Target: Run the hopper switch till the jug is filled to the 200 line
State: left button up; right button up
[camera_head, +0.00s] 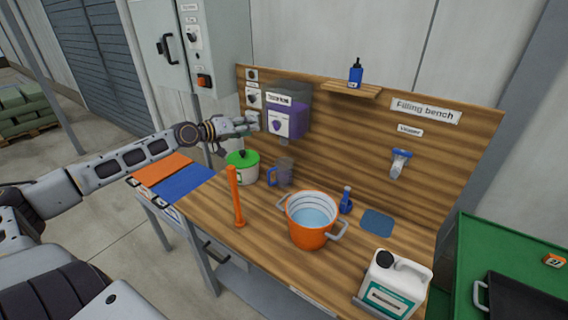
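The hopper (287,112), a grey-topped box with purple contents and a white label, hangs on the left of the wooden back board. A clear jug (285,169) with a blue handle stands on the bench below it; its fill level and lines are too small to read. A small switch plate (253,98) with a dark knob is on the board left of the hopper. My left gripper (252,121) is just below this plate, beside the hopper's left side. Whether its fingers are open or touch anything is unclear. My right gripper is out of view.
A green-lidded pot (242,166), an orange upright tool (236,198), an orange bucket (309,226) of water, a blue bottle (346,201) and a white canister (393,284) stand on the bench. Orange and blue mats (184,183) lie at left. A grey cabinet (190,50) hangs behind my arm.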

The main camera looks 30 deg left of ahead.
pick_arm(q)
jog(key=shift+s+a+r, duration=0.1)
jog(key=shift+s+a, duration=0.05)
jog(key=shift+s, duration=0.25)
jog(key=shift+c, duration=0.4)
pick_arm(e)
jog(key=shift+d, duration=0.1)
